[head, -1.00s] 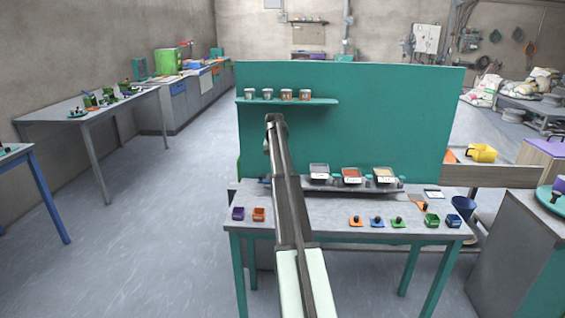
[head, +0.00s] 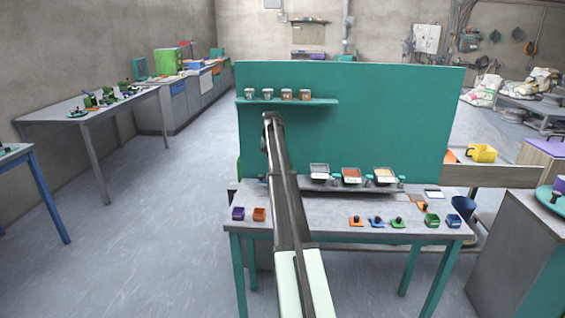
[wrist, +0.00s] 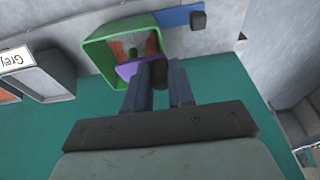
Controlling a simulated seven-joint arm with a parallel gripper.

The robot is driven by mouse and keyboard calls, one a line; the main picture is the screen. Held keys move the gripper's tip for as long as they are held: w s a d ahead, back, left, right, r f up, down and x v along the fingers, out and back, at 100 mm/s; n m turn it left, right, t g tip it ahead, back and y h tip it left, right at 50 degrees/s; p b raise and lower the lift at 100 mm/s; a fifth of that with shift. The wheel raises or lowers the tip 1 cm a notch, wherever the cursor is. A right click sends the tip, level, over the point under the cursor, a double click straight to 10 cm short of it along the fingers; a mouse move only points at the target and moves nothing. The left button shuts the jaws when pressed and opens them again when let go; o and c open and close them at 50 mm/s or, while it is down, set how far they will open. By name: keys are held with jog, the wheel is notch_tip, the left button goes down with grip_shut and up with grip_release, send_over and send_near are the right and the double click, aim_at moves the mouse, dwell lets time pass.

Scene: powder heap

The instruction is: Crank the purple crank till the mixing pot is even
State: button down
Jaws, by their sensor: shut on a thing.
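In the wrist view the mixing pot (wrist: 97,55) is a green, square-rimmed tub with reddish-brown and greyish contents showing inside. The purple crank (wrist: 127,70) crosses the pot's near side. My gripper (wrist: 160,74) is shut on the crank's dark handle, with one finger on each side of it. In the head view my own arm hides the gripper, the pot and the crank.
A blue bar with a dark knob (wrist: 198,20) lies beside the pot. A tray labelled Grey (wrist: 50,75) is at left in the wrist view. Trays of powder (head: 352,174) stand on a raised shelf before the green panel (head: 400,110). Small purple (head: 238,214) and orange bins (head: 259,214) sit at the table's left.

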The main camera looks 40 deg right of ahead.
jog(key=shift+w+d, duration=0.55)
jog(key=shift+d, duration=0.2)
jog(key=shift+w+d, duration=0.25)
jog(key=shift+d, duration=0.6)
jog(key=c, duration=1.1)
grip_release()
notch_tip(320, 180, up, 8)
jog(key=shift+f, duration=0.2)
jog(key=shift+a+f, duration=0.1)
